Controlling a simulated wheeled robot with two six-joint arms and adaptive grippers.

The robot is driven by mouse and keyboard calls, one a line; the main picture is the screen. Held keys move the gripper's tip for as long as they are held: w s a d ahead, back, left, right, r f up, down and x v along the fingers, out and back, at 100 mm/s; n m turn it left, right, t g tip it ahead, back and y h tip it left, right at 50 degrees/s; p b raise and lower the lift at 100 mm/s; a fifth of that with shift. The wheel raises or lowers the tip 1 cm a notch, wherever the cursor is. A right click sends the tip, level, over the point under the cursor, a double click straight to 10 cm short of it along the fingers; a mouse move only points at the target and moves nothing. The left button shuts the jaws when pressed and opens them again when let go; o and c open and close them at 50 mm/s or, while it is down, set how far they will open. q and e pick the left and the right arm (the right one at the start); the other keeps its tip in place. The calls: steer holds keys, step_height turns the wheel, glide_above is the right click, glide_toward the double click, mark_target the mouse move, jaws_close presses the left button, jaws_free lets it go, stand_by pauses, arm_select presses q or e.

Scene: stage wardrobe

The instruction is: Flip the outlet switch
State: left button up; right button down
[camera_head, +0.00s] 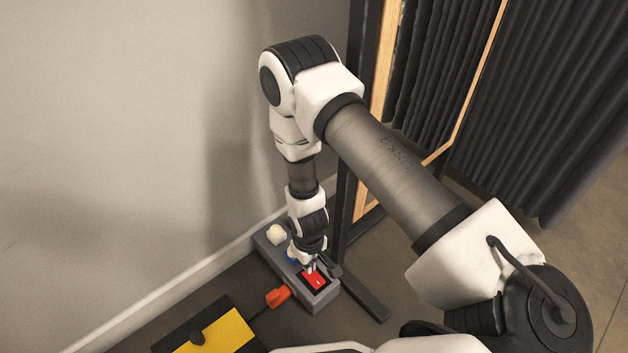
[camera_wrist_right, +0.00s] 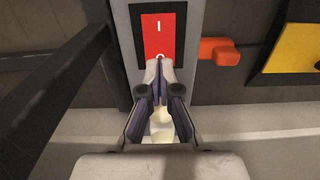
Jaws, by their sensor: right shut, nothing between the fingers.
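The outlet switch (camera_head: 315,281) is a red rocker in a black frame on a grey outlet strip (camera_head: 323,302) on the floor by the wall. In the right wrist view the red switch (camera_wrist_right: 159,32) shows a white line at its far end and a circle at its near end. My right gripper (camera_head: 312,268) points down at the switch. In the right wrist view its fingertips (camera_wrist_right: 159,66) are together with nothing between them, over the circle end. Whether they touch the rocker I cannot tell. My left gripper is not in view.
An orange plug (camera_head: 278,296) sits beside the strip. A yellow and black case (camera_head: 222,335) stands to its left. A dark frame post (camera_head: 352,190) with a floor foot (camera_head: 366,297) rises close on the right. Dark curtains (camera_head: 545,110) hang behind.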

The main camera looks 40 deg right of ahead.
steer(key=shift+f+b, duration=0.6)
steer(key=shift+f, duration=0.55)
stand_by(0.9)
step_height(320, 180, up, 7)
steer(key=p, duration=0.7)
steer(key=shift+r, duration=0.1)
stand_by(0.3)
